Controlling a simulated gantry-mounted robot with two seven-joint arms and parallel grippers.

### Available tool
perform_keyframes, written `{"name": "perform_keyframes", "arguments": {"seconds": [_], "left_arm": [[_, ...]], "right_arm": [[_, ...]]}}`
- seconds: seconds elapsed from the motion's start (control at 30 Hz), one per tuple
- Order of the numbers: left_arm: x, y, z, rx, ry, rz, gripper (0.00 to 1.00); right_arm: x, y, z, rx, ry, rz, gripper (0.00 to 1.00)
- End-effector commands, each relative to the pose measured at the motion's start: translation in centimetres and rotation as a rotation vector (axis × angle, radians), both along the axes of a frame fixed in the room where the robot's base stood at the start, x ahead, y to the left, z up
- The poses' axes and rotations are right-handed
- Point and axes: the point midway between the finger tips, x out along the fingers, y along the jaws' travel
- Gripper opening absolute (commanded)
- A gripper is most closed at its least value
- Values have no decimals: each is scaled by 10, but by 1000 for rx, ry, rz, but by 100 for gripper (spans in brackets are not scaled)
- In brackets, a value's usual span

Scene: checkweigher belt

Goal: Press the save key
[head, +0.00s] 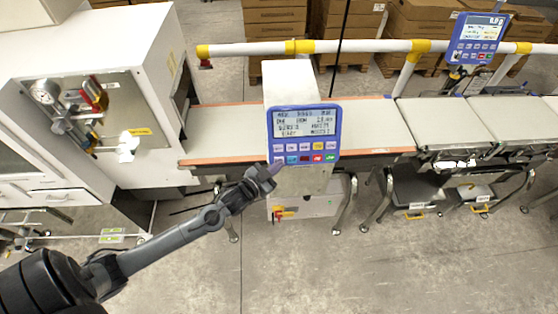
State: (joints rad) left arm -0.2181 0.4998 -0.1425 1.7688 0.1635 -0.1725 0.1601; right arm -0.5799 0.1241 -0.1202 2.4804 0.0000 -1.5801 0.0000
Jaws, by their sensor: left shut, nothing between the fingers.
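The blue control panel (304,134) faces me in the middle of the head view. It has a lit text screen (304,122) on top and two rows of small coloured keys (318,158) below. The key labels are too small to read, so I cannot tell which is the save key. My left gripper (273,168) is shut and empty, with its fingertips at the panel's lower left corner. Whether it touches a key I cannot tell. It may hide part of the lower left key. My right gripper is not in view.
A conveyor belt (232,128) runs behind the panel, with wider belt sections (440,122) to the right. A white cabinet machine (110,60) stands at left. A white rail (350,46) crosses behind. A second display (477,38) is at upper right. The floor in front is clear.

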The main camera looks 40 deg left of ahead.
Motion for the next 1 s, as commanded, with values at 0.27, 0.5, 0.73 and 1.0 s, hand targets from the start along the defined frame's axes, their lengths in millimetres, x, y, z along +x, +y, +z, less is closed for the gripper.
{"name": "perform_keyframes", "arguments": {"seconds": [0.27,0.5,0.73,1.0], "left_arm": [[0,0,0,0,0,0,0],[0,0,0,0,0,0,0],[3,3,-2,0,0,1,0],[5,6,-4,0,0,1,0]], "right_arm": [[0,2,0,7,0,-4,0],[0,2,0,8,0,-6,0],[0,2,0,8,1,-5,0],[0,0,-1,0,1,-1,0]]}}
